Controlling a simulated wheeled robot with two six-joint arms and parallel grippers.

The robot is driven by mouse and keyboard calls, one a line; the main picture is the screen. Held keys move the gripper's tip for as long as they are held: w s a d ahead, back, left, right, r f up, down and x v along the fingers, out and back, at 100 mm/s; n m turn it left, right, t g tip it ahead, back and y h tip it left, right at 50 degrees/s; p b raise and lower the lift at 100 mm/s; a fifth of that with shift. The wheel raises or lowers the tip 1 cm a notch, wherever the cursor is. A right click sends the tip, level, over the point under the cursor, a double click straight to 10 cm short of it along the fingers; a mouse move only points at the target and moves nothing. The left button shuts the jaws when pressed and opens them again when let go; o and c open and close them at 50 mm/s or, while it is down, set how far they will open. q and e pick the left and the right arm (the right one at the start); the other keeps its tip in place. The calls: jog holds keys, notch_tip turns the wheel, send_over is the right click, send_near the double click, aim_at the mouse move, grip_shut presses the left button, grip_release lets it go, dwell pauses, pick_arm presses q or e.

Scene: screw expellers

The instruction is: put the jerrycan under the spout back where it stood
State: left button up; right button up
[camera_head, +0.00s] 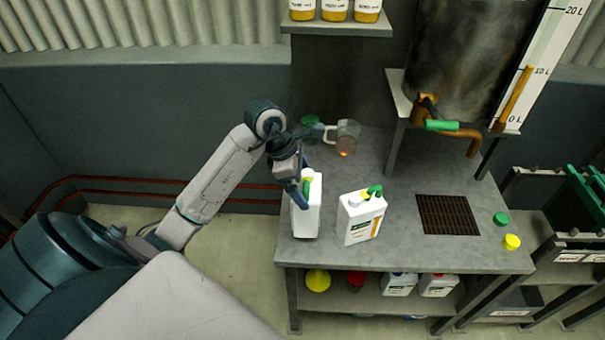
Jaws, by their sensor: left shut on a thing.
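My left gripper (306,186) is shut on a white jerrycan (307,215) with yellow-green at its top, at the left end of the grey table (402,247). The jerrycan is upright; I cannot tell whether its base touches the table. The gripper covers part of its top. My right gripper is not in view.
A dark grate (447,214) lies bare in the tabletop below the spout. A green cap (501,219) and a yellow cap (512,242) lie at the right edge. A glass jug (347,136) stands behind my gripper. More jerrycans (399,284) are on the lower shelf.

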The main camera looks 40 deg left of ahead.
aim_at(300, 187)
pick_arm(q)
notch_tip(300, 187, down, 3)
jog(key=shift+r+p, duration=0.1)
jog(key=shift+p, duration=0.2)
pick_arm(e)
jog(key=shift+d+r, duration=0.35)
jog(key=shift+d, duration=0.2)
pick_arm(q)
jog(key=shift+f, duration=0.25)
jog(key=o, duration=1.7)
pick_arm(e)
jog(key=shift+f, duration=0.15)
